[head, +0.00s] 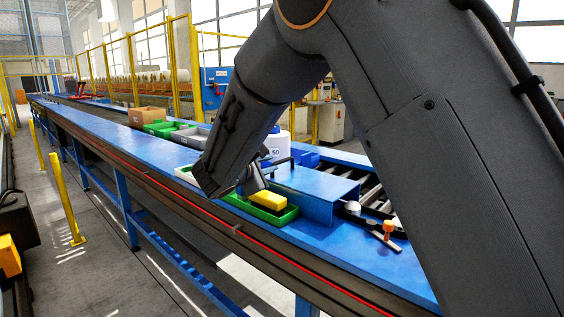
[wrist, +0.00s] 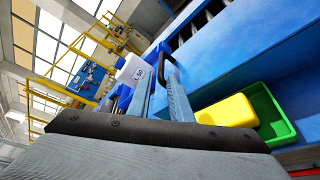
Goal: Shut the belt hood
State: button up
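The belt hood (head: 315,190) is a blue cover beside the dark rollers of the belt (head: 372,193), which lie bare at its right. A black handle (head: 282,162) stands on it; the wrist view shows this handle (wrist: 171,66) as a bent bar just beyond my fingertips. My gripper (head: 262,176) is low over the bench, close to the handle. In the wrist view the two grey fingers of my gripper (wrist: 161,84) stand apart with a gap between them. I cannot tell whether a finger touches the handle.
A green tray (head: 284,218) with a yellow block (head: 268,201) sits just in front of the hood. An orange knob (head: 388,227) is at the right. Several bins, including a brown box (head: 147,116), stand farther left.

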aim_at(281, 162)
jog(key=p+x, duration=0.2)
jog(key=x, duration=0.8)
jog(key=shift+s+d, duration=0.1)
jog(key=shift+d, duration=0.1)
grip_shut()
